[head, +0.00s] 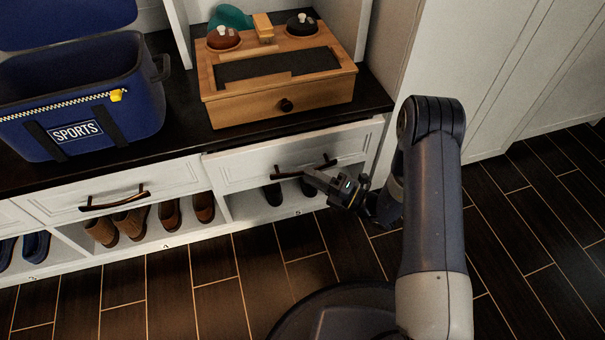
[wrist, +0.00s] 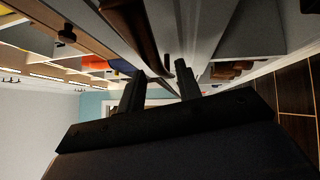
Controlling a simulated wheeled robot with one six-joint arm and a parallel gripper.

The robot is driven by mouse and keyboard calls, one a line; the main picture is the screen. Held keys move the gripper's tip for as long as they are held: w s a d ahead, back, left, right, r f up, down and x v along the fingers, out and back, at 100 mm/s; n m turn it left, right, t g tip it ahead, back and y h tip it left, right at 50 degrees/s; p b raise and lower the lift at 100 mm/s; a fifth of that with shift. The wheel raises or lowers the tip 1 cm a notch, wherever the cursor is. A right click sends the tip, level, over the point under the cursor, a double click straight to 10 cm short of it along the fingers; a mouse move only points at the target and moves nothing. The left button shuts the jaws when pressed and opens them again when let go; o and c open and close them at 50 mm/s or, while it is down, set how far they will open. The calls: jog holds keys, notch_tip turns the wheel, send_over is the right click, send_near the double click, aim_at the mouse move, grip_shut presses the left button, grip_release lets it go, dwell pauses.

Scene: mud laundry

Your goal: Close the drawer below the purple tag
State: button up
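No purple tag shows in either view. In the head view, a white drawer (head: 238,172) sits under the counter at the right; its front stands out a little from the cabinet. Its dark curved handle (head: 290,173) is on the front. My gripper (head: 312,175) is at the right end of this handle, coming from the right. In the wrist view, the two fingers of my gripper (wrist: 161,85) are apart, with the brown handle (wrist: 132,28) just ahead of them. I cannot tell whether they touch it. A second white drawer (head: 170,181) to the left looks shut.
A wooden box (head: 310,95) with a small knob stands on the dark counter (head: 190,130) above the drawer. A blue SPORTS bin (head: 140,105) is left of it. Shoes (head: 170,217) fill open cubbies below. The dark tiled floor (head: 215,285) in front is clear.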

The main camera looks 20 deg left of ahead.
aim_at(302, 172)
jog(key=shift+b+x, duration=0.4)
jog(key=shift+x, duration=1.45)
jog(key=shift+c, duration=0.3)
grip_shut()
